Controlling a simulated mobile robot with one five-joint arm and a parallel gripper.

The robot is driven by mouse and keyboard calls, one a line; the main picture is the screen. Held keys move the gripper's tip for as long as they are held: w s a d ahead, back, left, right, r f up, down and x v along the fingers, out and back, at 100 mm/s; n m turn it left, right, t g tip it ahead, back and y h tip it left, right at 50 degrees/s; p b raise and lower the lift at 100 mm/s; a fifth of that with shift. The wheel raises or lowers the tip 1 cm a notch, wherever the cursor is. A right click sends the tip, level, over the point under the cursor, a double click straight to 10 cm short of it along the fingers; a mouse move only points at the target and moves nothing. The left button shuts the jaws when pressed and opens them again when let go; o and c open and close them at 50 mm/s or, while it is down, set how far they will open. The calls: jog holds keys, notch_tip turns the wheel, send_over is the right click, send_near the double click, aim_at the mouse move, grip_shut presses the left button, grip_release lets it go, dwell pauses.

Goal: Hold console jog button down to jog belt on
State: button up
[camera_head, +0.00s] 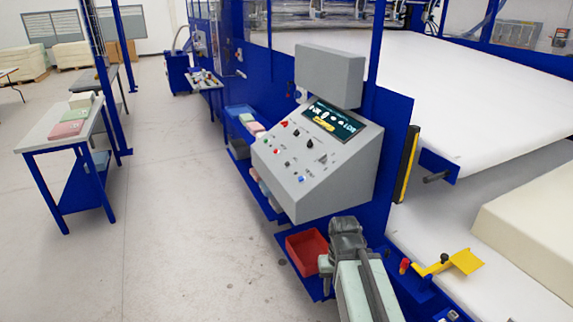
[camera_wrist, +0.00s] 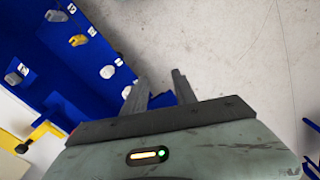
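The grey console (camera_head: 335,185) has a sloped panel with a dark display (camera_head: 331,121) and several small knobs and buttons. A red button (camera_head: 276,151) is on its left part and a blue button (camera_head: 301,179) is near its lower edge. I cannot read which one is the jog button. My arm is in front of and below the console in the head view, apart from the panel; its fingers cannot be made out there. In the wrist view my gripper (camera_wrist: 160,78) has its two fingers apart, with nothing between them. The console panel is not recognizable in the wrist view.
A red bin (camera_head: 307,250) stands below the console, beside my arm. A yellow bracket (camera_head: 458,262) and a foam block (camera_head: 530,225) are at the right by the white belt (camera_head: 480,90). Blue framework borders the console. The floor at left is clear up to a table (camera_head: 45,130).

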grip_shut()
dwell(1.3)
